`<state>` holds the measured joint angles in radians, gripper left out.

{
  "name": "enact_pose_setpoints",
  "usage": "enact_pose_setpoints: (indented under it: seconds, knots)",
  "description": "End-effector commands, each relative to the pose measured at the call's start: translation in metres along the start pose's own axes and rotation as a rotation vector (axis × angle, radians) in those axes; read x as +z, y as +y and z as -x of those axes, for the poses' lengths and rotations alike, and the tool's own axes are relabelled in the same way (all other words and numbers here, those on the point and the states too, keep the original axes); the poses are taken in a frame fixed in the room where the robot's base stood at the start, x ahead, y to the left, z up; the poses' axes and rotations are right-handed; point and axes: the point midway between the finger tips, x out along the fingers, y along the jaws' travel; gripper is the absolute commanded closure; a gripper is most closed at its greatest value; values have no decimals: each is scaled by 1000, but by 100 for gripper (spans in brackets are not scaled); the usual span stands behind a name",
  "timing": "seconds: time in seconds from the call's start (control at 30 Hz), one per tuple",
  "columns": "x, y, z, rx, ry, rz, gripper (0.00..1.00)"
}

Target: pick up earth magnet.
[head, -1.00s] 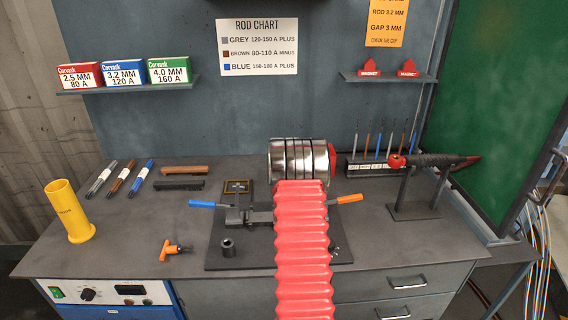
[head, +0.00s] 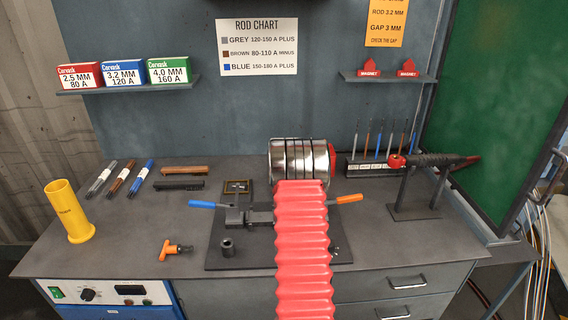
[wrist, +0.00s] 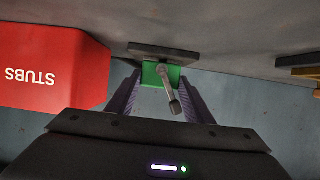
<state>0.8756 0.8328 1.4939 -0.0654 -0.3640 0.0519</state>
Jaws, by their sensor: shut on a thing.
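In the wrist view, a green block with a grey lever (wrist: 160,75), which looks like the earth magnet, sits between the two dark ribbed fingers of my gripper (wrist: 161,82). My gripper is shut on it. The block meets a dark flat plate (wrist: 163,51) at its far side. The lever hangs towards my palm. In the head view my red ribbed arm fills the middle front, and neither the green block nor my fingers can be made out. Two red pieces labelled MAGNET (head: 370,67) (head: 408,69) are on the right wall shelf.
A red STUBS bin (wrist: 50,66) is close to the left of my gripper in the wrist view. On the bench (head: 120,240) are a yellow tube (head: 70,212), a black fixture plate (head: 215,240), and a torch on a stand (head: 415,190). A green screen (head: 500,100) stands at right.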

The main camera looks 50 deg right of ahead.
Motion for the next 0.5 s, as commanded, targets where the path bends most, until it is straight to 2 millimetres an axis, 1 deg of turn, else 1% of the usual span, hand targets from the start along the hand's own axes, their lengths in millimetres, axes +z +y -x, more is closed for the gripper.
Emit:
enact_pose_setpoints:
  seconds: [0.03,0.07,0.5]
  knots:
    - [0,-2,0,-2,0,2,66]
    - [0,-2,0,-2,0,2,68]
    - [0,-3,0,-3,0,2,99]
